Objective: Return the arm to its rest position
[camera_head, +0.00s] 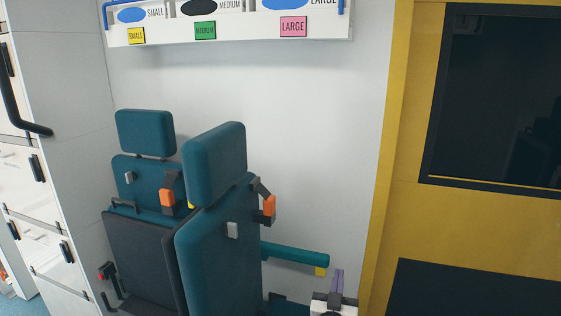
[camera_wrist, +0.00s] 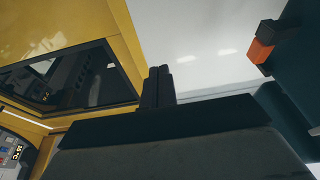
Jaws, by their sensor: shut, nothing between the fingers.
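My gripper (camera_wrist: 158,72) shows in the wrist view as two dark fingers side by side, shut with nothing between them. They stand up from a wide dark body along the bottom of that view. Beyond the fingertips is the pale wall (camera_wrist: 205,45), and no object touches them. In the head view I cannot make out the gripper clearly; a small white and dark part with a purple piece shows at the bottom edge, right of the seats.
Two teal seats (camera_head: 212,230) with orange buckles (camera_head: 167,198) stand against the white wall (camera_head: 310,150). A labelled shelf (camera_head: 230,35) hangs above them. A yellow door (camera_head: 480,220) with a dark window (camera_head: 500,100) is at right. White cabinets (camera_head: 60,130) stand at left.

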